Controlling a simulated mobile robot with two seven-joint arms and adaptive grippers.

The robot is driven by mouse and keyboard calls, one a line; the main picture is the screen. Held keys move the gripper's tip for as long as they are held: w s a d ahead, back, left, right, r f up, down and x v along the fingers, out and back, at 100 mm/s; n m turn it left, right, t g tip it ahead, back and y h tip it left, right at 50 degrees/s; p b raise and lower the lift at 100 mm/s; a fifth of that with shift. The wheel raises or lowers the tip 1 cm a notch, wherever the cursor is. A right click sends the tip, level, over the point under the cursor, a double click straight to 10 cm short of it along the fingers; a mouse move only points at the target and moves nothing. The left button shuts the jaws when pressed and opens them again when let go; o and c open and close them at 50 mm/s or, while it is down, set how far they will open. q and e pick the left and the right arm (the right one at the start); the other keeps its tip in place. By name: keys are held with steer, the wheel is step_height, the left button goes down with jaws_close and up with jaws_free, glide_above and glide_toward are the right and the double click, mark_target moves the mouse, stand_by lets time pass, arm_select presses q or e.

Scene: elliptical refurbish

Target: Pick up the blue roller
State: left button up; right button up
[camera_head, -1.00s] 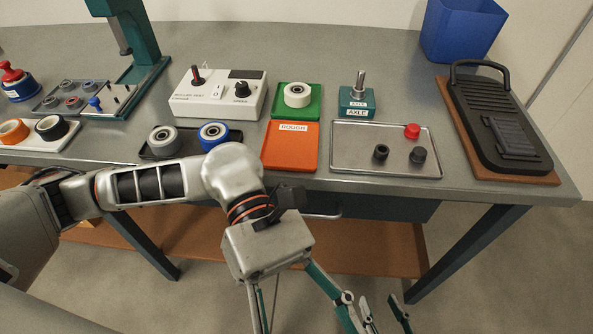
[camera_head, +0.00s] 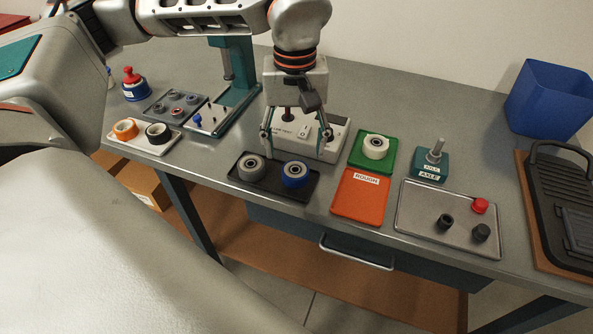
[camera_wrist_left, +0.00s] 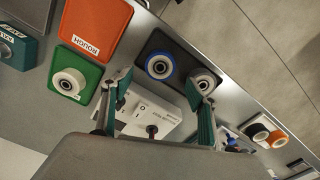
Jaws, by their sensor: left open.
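The blue roller (camera_head: 295,174), a wheel with a blue rim and dark hub, sits on the right part of a black tray (camera_head: 272,192) at the table's front edge. A grey roller (camera_head: 251,166) sits to its left on the same tray. My left gripper (camera_head: 296,150) points down above and behind the tray, open and empty, its fingers in front of the white control box. In the left wrist view the blue roller (camera_wrist_left: 160,66) and grey roller (camera_wrist_left: 204,82) lie beyond the fingertips. My right gripper is not in view.
The white control box (camera_head: 318,146) stands close behind the tray. An orange ROUGH tray (camera_head: 358,197) and a green tray (camera_head: 386,160) with a white roller (camera_head: 375,147) lie to the right. The axle block (camera_head: 430,168) and metal tray (camera_head: 450,246) are farther right.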

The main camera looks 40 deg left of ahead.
mark_target(295, 165)
arm_select(q)
step_height(295, 165, down, 6)
steer(key=shift+s+r, duration=0.1)
steer(key=shift+r, duration=0.05)
steer(key=c, duration=1.2)
